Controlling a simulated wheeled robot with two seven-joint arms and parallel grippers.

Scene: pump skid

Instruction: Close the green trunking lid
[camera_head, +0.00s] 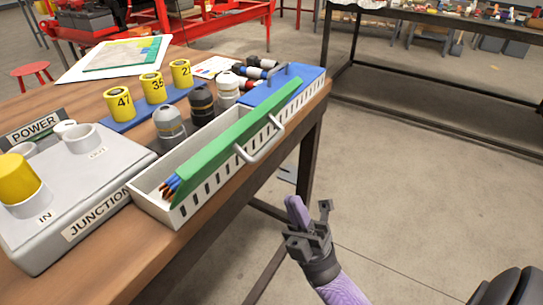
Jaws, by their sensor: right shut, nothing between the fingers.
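The green trunking lid (228,144) is a long strip tilted up along the near side of the white slotted trunking (190,211). A grey bar handle (262,146) sticks out from it on the near side. The trunking's open inside shows behind the lid, and blue and orange wire ends (170,186) show at its near end. My right gripper (308,207) is shut and empty. It is apart from the lid, to the right of and below the handle in the picture, in front of the bench's edge. My left gripper is out of view.
A blue lid (284,90) with a handle covers the trunking's far part. The grey junction box (75,190) stands at the left. Several yellow numbered caps (153,87) and dark and white cylinders stand behind the trunking on the wooden bench (190,245). Open floor lies to the right.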

